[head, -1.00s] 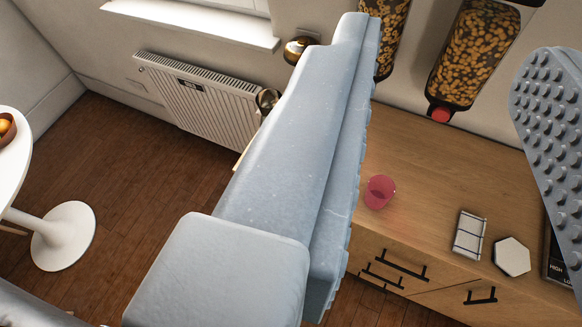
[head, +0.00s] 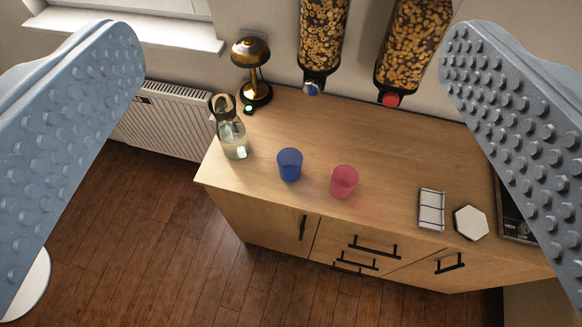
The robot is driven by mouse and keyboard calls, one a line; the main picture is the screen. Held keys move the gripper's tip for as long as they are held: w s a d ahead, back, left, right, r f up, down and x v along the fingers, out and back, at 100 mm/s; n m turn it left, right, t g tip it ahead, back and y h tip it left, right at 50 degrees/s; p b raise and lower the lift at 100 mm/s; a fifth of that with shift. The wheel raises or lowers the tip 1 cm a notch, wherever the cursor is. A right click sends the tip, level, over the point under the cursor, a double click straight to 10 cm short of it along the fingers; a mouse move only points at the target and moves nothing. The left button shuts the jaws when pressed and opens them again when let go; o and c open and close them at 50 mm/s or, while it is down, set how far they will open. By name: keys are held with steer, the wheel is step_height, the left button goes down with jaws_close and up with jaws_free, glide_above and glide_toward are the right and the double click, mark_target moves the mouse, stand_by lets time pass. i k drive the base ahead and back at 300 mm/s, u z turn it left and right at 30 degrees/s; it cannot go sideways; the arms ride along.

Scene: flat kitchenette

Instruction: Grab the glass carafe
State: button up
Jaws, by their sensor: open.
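The glass carafe (head: 233,140) stands upright near the left end of the wooden counter (head: 350,130). It is clear, with a dark neck and a brown ring-shaped top. My gripper (head: 295,100) is open, with its two blue studded fingers at the left and right of the picture. The carafe shows in the gap between the fingers, closer to the left one. It is beyond the fingers, and nothing is held.
A blue cup (head: 290,164) and a pink cup (head: 343,181) stand right of the carafe. A brass lamp (head: 252,70) is behind it. Cereal dispensers (head: 323,40) hang above. A folded cloth (head: 431,208) and white hexagon (head: 471,222) lie at right.

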mark_target(232, 135)
steer(key=k, duration=1.3)
steer(key=u, duration=0.5)
steer(key=i, duration=1.9)
steer(key=z, duration=0.4)
